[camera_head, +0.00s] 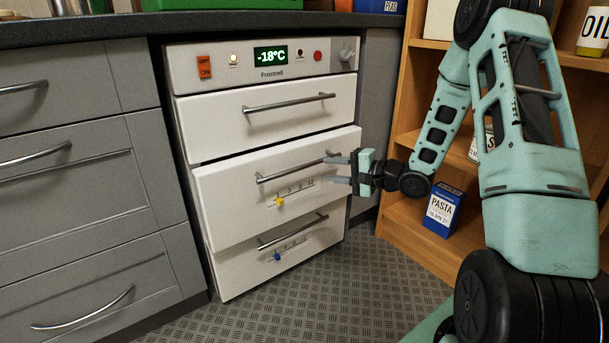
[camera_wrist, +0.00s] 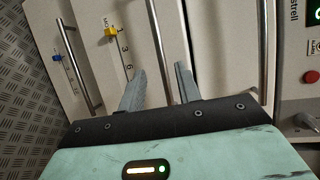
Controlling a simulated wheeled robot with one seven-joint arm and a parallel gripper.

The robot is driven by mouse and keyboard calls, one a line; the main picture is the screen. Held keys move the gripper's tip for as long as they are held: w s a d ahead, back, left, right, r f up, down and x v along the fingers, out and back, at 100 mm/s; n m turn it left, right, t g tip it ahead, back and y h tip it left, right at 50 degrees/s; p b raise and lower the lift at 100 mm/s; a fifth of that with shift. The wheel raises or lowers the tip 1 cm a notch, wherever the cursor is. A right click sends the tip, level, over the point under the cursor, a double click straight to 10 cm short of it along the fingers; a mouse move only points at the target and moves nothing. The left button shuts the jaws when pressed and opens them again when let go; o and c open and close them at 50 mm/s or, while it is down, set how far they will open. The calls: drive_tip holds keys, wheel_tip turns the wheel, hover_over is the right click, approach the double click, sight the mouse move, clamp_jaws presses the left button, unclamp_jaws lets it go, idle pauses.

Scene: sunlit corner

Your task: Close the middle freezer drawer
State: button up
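The white freezer (camera_head: 265,70) has three drawers with bar handles. The middle drawer (camera_head: 225,200) stands a little forward of the top drawer (camera_head: 215,122) and the bottom drawer (camera_head: 240,275). My gripper (camera_head: 328,169) is at the right end of the middle drawer's handle (camera_head: 290,172). In the wrist view my gripper (camera_wrist: 160,70) is open, with one finger on each side of the middle handle (camera_wrist: 157,35). I cannot tell whether the fingers touch the handle or the drawer front. A yellow slider (camera_head: 280,201) is on the middle drawer's front, below its handle.
Grey cabinets (camera_head: 70,210) stand left of the freezer under a dark worktop (camera_head: 110,30). A wooden shelf (camera_head: 405,215) on the right holds a blue pasta box (camera_head: 442,210). The patterned floor (camera_head: 310,305) in front of the freezer is clear.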

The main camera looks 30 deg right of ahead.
drive_tip(key=b, duration=0.3)
approach(297, 160)
drive_tip(key=w+a+f, duration=0.2)
drive_tip(key=w+a, duration=0.2)
drive_tip(key=shift+w+a+b, duration=0.25)
drive_tip(key=shift+w+b, duration=0.15)
drive_tip(key=shift+r, duration=0.1)
drive_tip(key=shift+c, duration=0.3)
clamp_jaws()
drive_tip(key=w+p, duration=0.3)
drive_tip(key=shift+w+r, duration=0.2)
drive_tip(key=shift+r, duration=0.05)
drive_tip(key=shift+w+f+p, duration=0.15)
drive_tip(key=shift+w+p, duration=0.25)
drive_tip(key=shift+w, duration=0.15)
